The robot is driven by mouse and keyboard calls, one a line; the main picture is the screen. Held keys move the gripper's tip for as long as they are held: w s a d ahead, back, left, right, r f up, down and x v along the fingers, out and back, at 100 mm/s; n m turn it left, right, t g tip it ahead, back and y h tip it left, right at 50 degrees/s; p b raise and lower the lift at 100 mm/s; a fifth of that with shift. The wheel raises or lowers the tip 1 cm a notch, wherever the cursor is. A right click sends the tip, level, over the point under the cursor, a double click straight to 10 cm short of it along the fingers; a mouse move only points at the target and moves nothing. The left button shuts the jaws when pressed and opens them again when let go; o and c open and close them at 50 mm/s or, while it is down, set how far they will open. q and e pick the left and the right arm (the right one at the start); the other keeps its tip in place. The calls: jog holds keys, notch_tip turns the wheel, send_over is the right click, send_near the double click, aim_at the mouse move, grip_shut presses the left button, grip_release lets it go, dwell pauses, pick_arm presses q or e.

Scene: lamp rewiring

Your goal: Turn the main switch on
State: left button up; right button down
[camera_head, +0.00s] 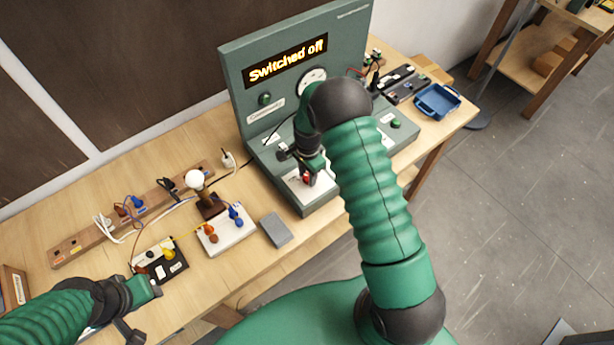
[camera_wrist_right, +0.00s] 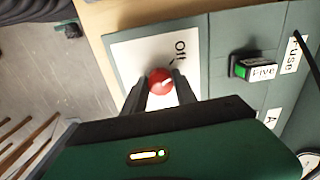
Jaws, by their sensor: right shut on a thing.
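The main switch is a round red knob on a white plate (camera_wrist_right: 135,60) with the word "Off" beside it in the right wrist view. My right gripper (camera_wrist_right: 160,92) is shut on the red knob (camera_wrist_right: 160,80), with one finger on each side. In the head view my right gripper (camera_head: 308,172) points down at the white plate at the near end of the green console, and little of the red knob (camera_head: 307,178) shows. The display (camera_head: 288,62) reads "Switched off". My left gripper (camera_head: 140,312) is at the lower left, and its jaw opening is unclear.
The green console (camera_head: 240,75) carries a dial (camera_head: 312,82). A lamp bulb (camera_head: 194,180), a white terminal block (camera_head: 230,240), a black block (camera_head: 160,262) and a wooden power strip (camera_head: 85,240) lie left of it. A blue tray (camera_head: 437,101) is at the right.

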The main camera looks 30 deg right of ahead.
jog(key=m, duration=0.2)
jog(key=shift+w+d+r+m, duration=0.1)
jog(key=shift+w+d+m, duration=0.1)
jog(key=shift+m, duration=0.2)
jog(key=m, duration=0.3)
jog(key=shift+m, duration=0.3)
jog(key=m, duration=0.4)
jog(key=shift+m, duration=0.3)
jog(key=m, duration=0.2)
jog(key=shift+m, duration=0.3)
jog(key=shift+m+p, duration=0.35)
jog(key=shift+m, duration=0.15)
jog(key=shift+s, duration=0.15)
jog(key=c, duration=1.1)
grip_release()
jog(key=shift+o, duration=0.5)
